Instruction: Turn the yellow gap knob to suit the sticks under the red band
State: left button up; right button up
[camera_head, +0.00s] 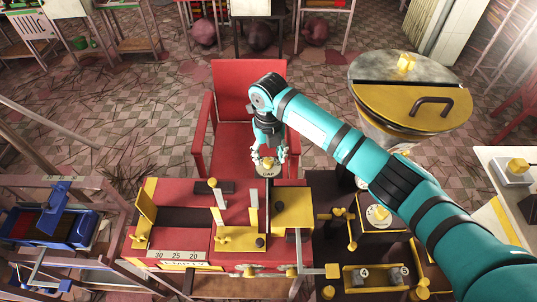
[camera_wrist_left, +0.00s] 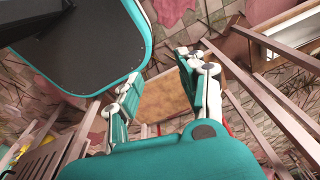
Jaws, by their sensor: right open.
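A white label (camera_head: 178,255) reading 30, 25, 20 is on the machine's front left. I cannot make out sticks or a red band.
Yellow levers and posts (camera_head: 219,206) stand on the machine near the knob. A yellow-lidded drum (camera_head: 411,97) stands at the right behind my right arm. The red chair (camera_head: 245,90) stands behind the machine.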

aim_at(268, 164)
jog(key=shift+f, duration=1.35)
grip_shut()
pick_arm(q)
jog(key=shift+s+d+r, duration=0.3)
jog(key=shift+s+d, duration=0.25)
jog(key=shift+s, duration=0.1)
jog(key=shift+f, duration=0.15)
